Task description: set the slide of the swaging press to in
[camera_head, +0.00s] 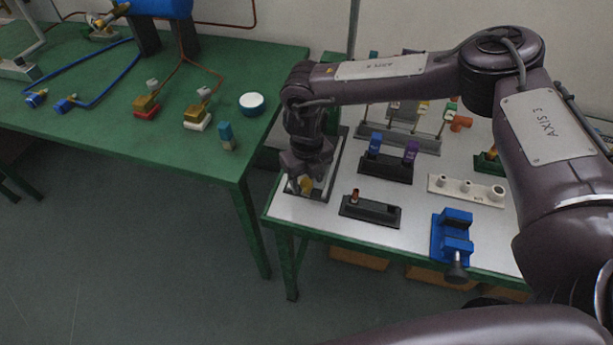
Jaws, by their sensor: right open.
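My right gripper (303,182) points down at the front left corner of the white-topped table. Whether the fingers touch that part cannot be told. Under and behind the gripper lies a flat plate with a dark frame (338,162), which seems to be the swaging press. The gripper and forearm hide much of it, so the slide's position cannot be made out. My left gripper is not in view.
A blue vise (452,237), a white block (466,188) and a holder with blue and purple pieces (385,168) stand farther right. A green table (190,120) with fittings adjoins at the left.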

